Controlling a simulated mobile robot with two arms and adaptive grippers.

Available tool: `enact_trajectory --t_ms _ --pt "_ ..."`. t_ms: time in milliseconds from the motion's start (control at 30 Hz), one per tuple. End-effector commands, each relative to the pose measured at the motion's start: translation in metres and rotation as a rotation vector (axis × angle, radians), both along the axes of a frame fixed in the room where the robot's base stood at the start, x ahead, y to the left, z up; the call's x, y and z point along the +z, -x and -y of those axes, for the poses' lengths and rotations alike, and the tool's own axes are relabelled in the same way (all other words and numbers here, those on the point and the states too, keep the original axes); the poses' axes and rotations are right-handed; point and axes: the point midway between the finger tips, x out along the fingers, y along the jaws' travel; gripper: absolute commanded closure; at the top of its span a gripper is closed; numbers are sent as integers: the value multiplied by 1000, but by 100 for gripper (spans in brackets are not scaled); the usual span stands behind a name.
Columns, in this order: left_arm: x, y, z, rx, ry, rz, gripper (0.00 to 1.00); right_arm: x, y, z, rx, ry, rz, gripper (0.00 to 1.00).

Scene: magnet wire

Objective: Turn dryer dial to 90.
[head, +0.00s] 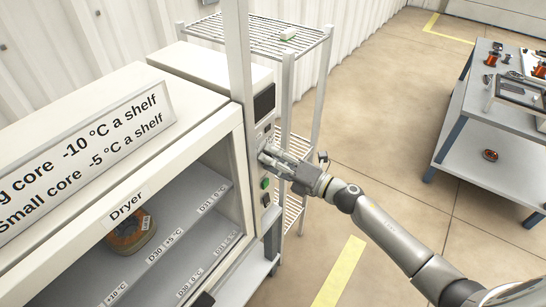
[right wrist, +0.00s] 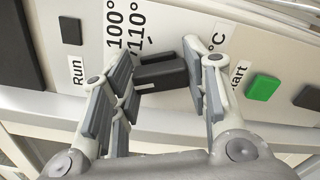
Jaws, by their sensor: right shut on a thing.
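The dryer (head: 185,128) stands at the left with its control panel (head: 263,108) on its right side. My right gripper (head: 270,156) is at this panel, and in the right wrist view its fingers (right wrist: 165,72) are shut on the black dial (right wrist: 160,73), one on each side. Scale marks 100° and 110° show beside the dial; the other marks are hidden by the fingers, and I cannot tell which value the dial points to. In the head view the gripper covers the dial. My left gripper is not in view.
A green button (right wrist: 263,87) marked Start and a dark button (right wrist: 70,30) marked Run flank the dial. A wire rack (head: 285,38) stands behind the dryer. A spool (head: 130,235) sits inside the dryer. A workbench (head: 480,140) is at the right, with open floor between.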

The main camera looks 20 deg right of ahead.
Motion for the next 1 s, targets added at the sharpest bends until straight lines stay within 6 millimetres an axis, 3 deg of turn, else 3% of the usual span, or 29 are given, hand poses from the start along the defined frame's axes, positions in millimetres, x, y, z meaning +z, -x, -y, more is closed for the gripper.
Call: enact_trajectory --t_ms 600,633,767,800,1000 --pt "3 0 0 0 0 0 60 -1 0 0 -1 -40 -32 81" --pt "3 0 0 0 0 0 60 -1 0 0 -1 -40 -32 56" --pt "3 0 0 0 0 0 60 -1 0 0 0 -39 -31 39" --pt "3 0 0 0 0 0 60 -1 0 0 0 -39 -31 36" --pt "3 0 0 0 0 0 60 0 0 0 0 -39 -31 36"
